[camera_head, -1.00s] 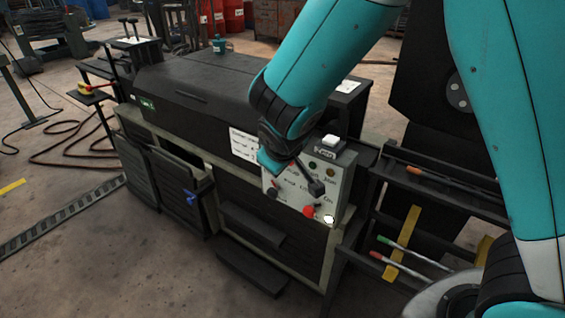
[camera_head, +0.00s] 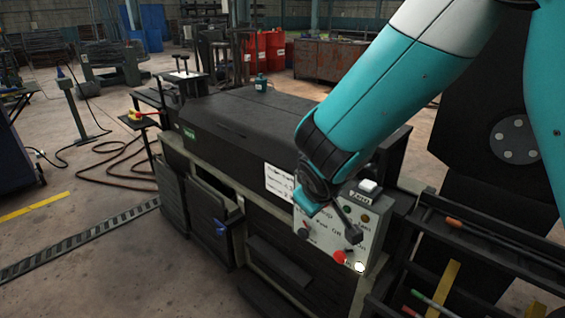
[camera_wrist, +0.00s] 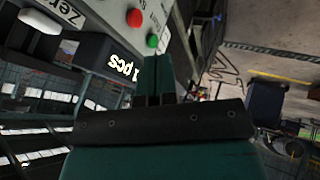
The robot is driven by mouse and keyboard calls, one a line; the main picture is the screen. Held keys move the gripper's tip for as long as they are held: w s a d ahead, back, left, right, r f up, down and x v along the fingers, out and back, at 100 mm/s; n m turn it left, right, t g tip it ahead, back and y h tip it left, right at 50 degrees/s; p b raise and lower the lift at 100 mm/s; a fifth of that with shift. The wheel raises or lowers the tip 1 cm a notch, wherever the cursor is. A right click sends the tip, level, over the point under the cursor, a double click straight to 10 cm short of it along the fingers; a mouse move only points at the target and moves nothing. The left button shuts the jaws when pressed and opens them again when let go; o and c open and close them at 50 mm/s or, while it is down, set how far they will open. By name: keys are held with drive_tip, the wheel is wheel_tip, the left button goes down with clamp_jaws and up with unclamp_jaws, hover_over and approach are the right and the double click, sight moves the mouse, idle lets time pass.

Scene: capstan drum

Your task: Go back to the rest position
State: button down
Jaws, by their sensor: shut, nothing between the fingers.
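My gripper (camera_head: 353,236) is shut and empty. In the head view it hangs in front of the grey control panel (camera_head: 325,252), covering part of its face; I cannot tell whether it touches. In the wrist view the shut fingers (camera_wrist: 158,72) point at the space beside the panel. The panel carries a red button (camera_head: 339,257), a lit white button (camera_head: 360,267) and a dark knob (camera_head: 304,234). A white button on a box labelled "Zero" (camera_head: 368,186) sits on top. The wrist view shows a red lamp (camera_wrist: 134,17) and a green lamp (camera_wrist: 152,41).
The long black machine cover (camera_head: 240,125) stretches left of the panel. A dark rack (camera_head: 470,245) with several tools stands at the right. Red drums (camera_head: 272,50) stand far back. A hose (camera_head: 105,170) lies on the floor at left. The floor at front left is open.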

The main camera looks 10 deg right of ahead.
drive_tip(key=s+a+r+g+y+p, duration=0.1)
drive_tip(key=s+r+g+y+p, duration=0.2)
drive_tip(key=s+r, duration=0.6)
drive_tip(key=s+a+r+n+g+y+p, duration=0.1)
drive_tip(key=s+r+g+y+p, duration=0.2)
drive_tip(key=s+r, duration=0.7)
drive_tip(key=s+g+p, duration=0.1)
drive_tip(key=s+p, duration=0.1)
drive_tip(key=s, duration=0.2)
drive_tip(key=shift+s+a, duration=0.3)
drive_tip(key=shift+s, duration=0.1)
